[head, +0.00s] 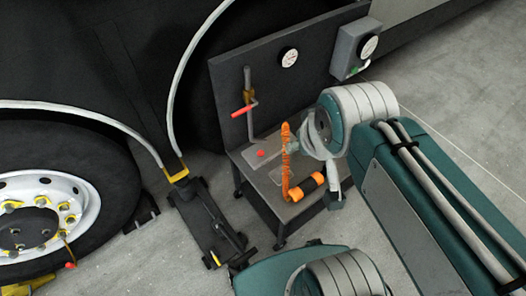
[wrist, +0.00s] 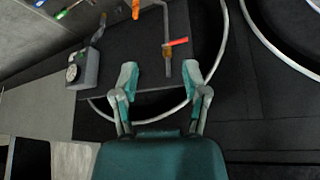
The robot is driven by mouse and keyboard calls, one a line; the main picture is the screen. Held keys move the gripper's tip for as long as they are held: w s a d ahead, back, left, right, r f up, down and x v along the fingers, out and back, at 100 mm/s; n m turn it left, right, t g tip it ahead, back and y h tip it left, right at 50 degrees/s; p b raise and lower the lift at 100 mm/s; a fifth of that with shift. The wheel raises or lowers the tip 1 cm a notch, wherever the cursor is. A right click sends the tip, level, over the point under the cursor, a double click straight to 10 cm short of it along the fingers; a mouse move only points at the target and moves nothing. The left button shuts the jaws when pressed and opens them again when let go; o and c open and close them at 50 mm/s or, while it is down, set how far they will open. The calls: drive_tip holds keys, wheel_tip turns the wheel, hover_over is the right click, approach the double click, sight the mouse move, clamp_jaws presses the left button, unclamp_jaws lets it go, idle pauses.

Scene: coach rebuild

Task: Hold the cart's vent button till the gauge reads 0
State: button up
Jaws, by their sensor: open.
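The cart (head: 262,185) is a low dark trolley with an upright back panel. A round white gauge (head: 288,57) is on the panel; its reading is too small to tell. A red button (head: 260,153) sits on the cart's top; no label is legible. A grey box (head: 346,47) on the panel's right carries another dial and a small green button (head: 355,69). The box also shows in the wrist view (wrist: 88,68). My gripper (head: 313,172) is open and empty above the cart's right part, apart from both buttons. Its spread fingers (wrist: 160,84) show in the wrist view.
A red-handled valve (head: 243,110) stands out from the panel. An orange coiled hose (head: 287,160) and an orange-black cylinder (head: 304,187) are by my gripper. A floor jack (head: 205,220) and a wheel (head: 45,210) are left. Floor at right is clear.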

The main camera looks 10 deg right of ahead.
idle(0.4)
clamp_jaws()
idle(1.1)
